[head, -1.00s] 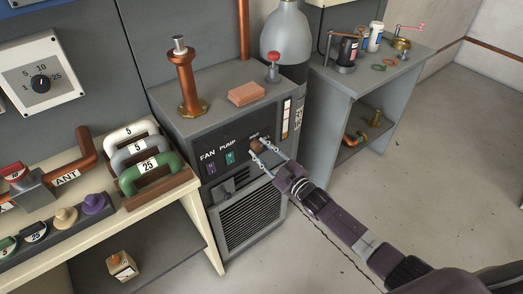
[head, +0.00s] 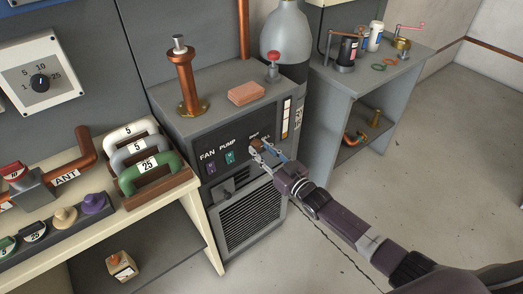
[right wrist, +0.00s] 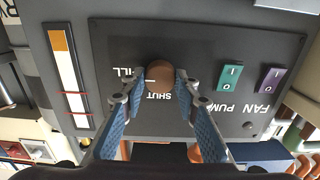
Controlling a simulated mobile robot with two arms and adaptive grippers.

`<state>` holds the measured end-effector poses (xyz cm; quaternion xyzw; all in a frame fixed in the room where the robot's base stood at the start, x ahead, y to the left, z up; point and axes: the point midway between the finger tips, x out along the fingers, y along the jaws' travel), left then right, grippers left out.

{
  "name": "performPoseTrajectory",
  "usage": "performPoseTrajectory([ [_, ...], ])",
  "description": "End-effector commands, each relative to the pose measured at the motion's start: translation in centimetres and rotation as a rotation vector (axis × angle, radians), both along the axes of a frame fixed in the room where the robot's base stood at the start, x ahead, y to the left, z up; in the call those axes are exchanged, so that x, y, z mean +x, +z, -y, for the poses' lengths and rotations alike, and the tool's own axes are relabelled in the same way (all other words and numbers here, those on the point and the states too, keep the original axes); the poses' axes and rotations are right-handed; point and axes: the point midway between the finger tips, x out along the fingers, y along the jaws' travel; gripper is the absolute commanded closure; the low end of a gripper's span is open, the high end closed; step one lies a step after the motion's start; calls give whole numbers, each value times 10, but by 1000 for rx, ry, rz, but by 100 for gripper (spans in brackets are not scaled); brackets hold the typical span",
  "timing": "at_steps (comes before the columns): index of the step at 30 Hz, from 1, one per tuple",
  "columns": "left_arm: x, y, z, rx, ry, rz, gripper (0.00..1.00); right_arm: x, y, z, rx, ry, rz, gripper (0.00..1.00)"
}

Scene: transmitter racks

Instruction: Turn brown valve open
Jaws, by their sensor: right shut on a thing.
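The brown valve (head: 255,143) is a round knob on the dark front panel of the grey cabinet. It also shows in the right wrist view (right wrist: 160,75), where a short white mark on its face points left towards a partly hidden label ending in "ILL". The word "SHUT" reads upside down just below the knob there. My right gripper (right wrist: 160,82) is shut on the knob, one finger on each side. In the head view my right gripper (head: 261,149) reaches the panel from the lower right. My left gripper is not in view.
A green pump switch (right wrist: 230,77) and a purple fan switch (right wrist: 271,80) sit beside the valve. A gauge strip (right wrist: 67,75) is on its other side. A workbench (head: 200,225) with handles stands left of the cabinet (head: 165,125). The floor at right is clear.

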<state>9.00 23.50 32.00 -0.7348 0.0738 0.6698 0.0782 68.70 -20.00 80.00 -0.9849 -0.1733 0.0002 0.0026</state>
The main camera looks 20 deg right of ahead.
Motion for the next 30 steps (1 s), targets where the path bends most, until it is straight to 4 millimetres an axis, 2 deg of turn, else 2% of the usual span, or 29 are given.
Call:
performPoseTrajectory([
  [13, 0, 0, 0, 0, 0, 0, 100, -1, -2, 0, 10, 0, -8, 96],
  [14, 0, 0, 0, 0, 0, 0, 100, -1, -2, 0, 10, 0, -8, 69],
  [18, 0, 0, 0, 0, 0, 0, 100, -1, -2, 0, 9, 0, -7, 54],
  [26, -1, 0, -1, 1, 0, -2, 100, 0, -1, 0, 9, 0, -4, 54],
  [30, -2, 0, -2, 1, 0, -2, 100, -7, -1, 3, 9, 0, -5, 54],
])
